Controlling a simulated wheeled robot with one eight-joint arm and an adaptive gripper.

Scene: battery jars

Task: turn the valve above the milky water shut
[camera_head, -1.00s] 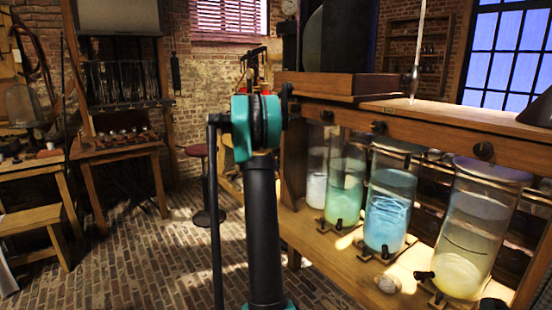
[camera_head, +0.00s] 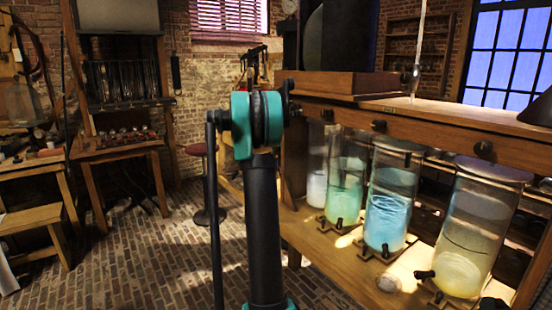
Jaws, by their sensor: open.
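Several glass jars stand in a row on a wooden shelf at the right. The leftmost and farthest jar (camera_head: 317,187) has whitish, milky-looking contents and is partly hidden by its neighbour. Then come a green jar (camera_head: 344,190), a blue jar (camera_head: 388,208) and a pale yellow jar (camera_head: 470,230). Dark round valve knobs sit on the wooden beam above them: a far knob (camera_head: 327,115) near the whitish jar, a middle knob (camera_head: 379,126) and a near knob (camera_head: 483,149). Their turn positions are too small to read. My gripper is not in view; only my teal and black arm shows.
The wooden beam (camera_head: 440,128) runs above the jars. Small dark taps stick out at the jars' feet. A stool (camera_head: 203,151) and workbench (camera_head: 115,153) stand left; the brick floor (camera_head: 150,250) between is mostly clear.

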